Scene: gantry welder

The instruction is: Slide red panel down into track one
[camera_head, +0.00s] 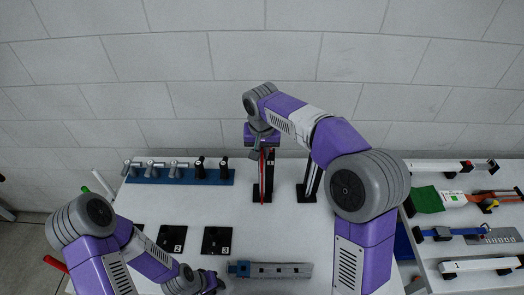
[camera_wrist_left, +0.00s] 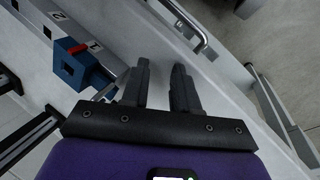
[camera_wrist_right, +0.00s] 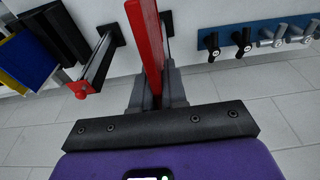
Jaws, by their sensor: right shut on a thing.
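The red panel (camera_head: 262,178) shows edge-on as a thin upright strip in the head view, at the left black track (camera_head: 270,172). It is large in the right wrist view (camera_wrist_right: 145,40). My right gripper (camera_head: 262,143) is shut on the panel from above; its fingers close around it in the right wrist view (camera_wrist_right: 156,98). I cannot tell whether the panel's edges sit in the track's grooves, nor read which track is one. A second black track (camera_head: 309,178) stands to the right. My left gripper (camera_wrist_left: 160,85) is open and empty near the table's front.
A grey numbered bar (camera_head: 285,270) with a blue block (camera_wrist_left: 78,68) lies beside my left gripper. A blue rack (camera_head: 180,177) with several knobs stands at the back left. Black numbered plates (camera_head: 216,241) lie at left. A side table (camera_head: 465,248) at right holds tools.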

